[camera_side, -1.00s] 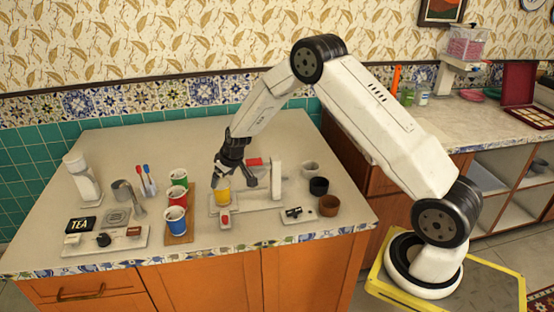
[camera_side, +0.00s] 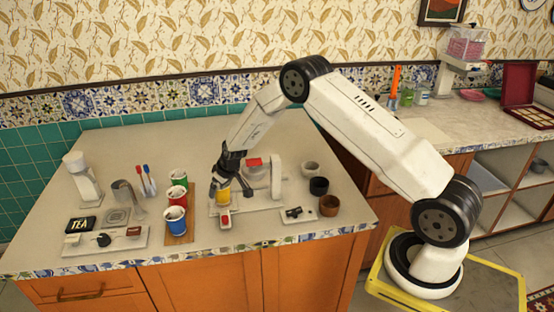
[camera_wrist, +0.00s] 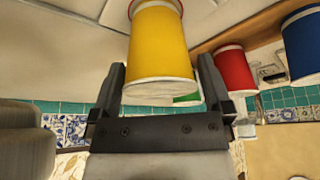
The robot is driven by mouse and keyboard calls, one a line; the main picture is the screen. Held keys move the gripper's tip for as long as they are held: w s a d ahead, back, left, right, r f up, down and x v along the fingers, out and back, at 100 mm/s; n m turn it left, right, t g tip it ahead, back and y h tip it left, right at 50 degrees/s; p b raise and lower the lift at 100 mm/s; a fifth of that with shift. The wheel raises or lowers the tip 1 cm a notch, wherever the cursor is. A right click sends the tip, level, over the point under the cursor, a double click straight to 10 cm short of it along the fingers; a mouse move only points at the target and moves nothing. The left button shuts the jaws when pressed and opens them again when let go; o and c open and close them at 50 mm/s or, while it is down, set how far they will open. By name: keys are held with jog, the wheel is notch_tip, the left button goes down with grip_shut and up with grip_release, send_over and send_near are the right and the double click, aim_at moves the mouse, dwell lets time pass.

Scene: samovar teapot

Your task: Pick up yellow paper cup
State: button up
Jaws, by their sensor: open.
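The yellow paper cup (camera_side: 222,198) stands upright on the white base of a machine in the side view. In the wrist view the yellow cup (camera_wrist: 160,48) fills the upper middle, with its pale rim towards me. My gripper (camera_side: 223,188) is over the cup, and its fingers hide part of it. In the wrist view my gripper (camera_wrist: 161,82) is open, with one finger to each side of the cup and gaps visible between them and it.
A blue cup (camera_side: 174,222), a red cup (camera_side: 177,196) and a green cup (camera_side: 177,176) stand on a wooden board to the left. A small red-topped item (camera_side: 225,218) is in front. Small bowls (camera_side: 318,186) stand to the right.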

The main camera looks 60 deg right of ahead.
jog(key=c, duration=0.5)
jog(key=shift+c, duration=0.2)
jog(key=shift+r, duration=0.15)
jog(key=shift+r, duration=1.35)
jog(key=s+a+r, duration=0.2)
jog(key=s+r, duration=0.8)
jog(key=s, duration=0.4)
